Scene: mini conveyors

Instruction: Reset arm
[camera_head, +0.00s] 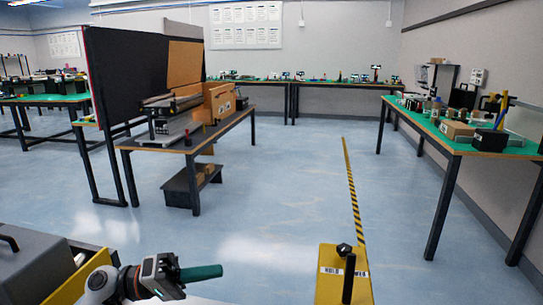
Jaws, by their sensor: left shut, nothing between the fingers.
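My left gripper (212,272) is at the lower left of the head view. Its green fingers are together, point to the right and hold nothing. The wrist behind it is black and grey. It hangs in front of the blue floor, apart from the tables. My right gripper is not in view.
A grey case-like object with a yellow edge (30,270) is at the lower left, close to my left arm. A yellow plate with a black post (328,280) stands at the bottom centre right. A table with a mini conveyor (172,106) is ahead left; a green-topped bench (520,152) is at right. The middle floor is clear.

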